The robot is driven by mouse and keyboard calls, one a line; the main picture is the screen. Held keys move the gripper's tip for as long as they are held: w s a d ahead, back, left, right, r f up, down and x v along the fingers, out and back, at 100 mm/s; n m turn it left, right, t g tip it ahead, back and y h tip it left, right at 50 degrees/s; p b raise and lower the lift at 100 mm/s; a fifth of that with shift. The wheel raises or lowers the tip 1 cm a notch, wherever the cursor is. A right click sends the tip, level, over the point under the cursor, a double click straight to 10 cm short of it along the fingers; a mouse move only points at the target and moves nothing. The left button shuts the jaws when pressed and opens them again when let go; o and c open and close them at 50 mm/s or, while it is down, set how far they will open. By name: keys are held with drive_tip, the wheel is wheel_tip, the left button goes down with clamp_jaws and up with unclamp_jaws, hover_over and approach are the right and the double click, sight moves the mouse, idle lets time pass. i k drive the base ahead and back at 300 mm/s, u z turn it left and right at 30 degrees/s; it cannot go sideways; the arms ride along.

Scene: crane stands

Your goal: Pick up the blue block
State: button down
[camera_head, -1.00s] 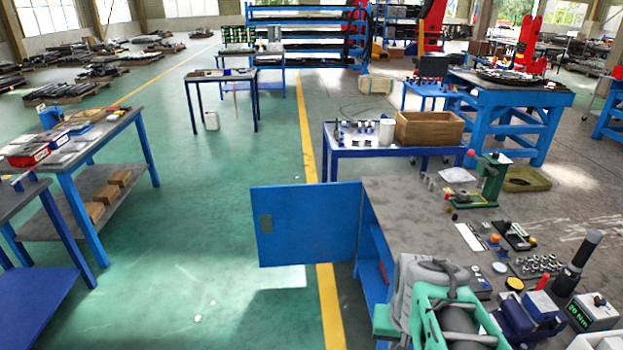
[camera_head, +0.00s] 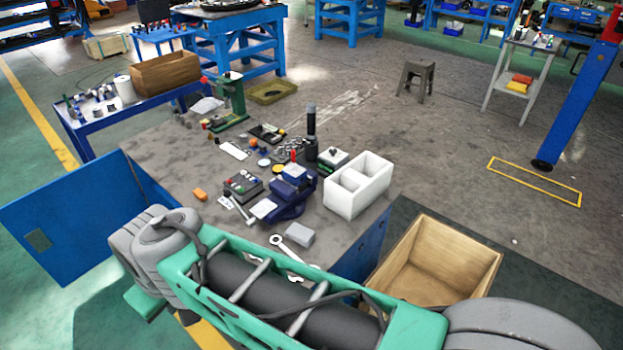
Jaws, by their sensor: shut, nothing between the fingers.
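My green and grey arm crosses the bottom of the head view, in front of the bench's near edge. My gripper is outside the picture, so its place relative to the block does not show.
A white divided bin (camera_head: 357,186) stands right of the block. A wooden crate (camera_head: 470,264) is at the right. A blue door (camera_head: 75,225) stands open at left.

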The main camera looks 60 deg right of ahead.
sight(295, 174)
drive_tip(key=z, duration=2.65)
drive_tip(key=k, duration=0.85)
drive_tip(key=u, duration=0.8)
drive_tip(key=i, duration=1)
drive_tip(key=z, duration=0.1)
drive_tip(key=k, duration=0.5)
drive_tip(key=u, duration=0.2)
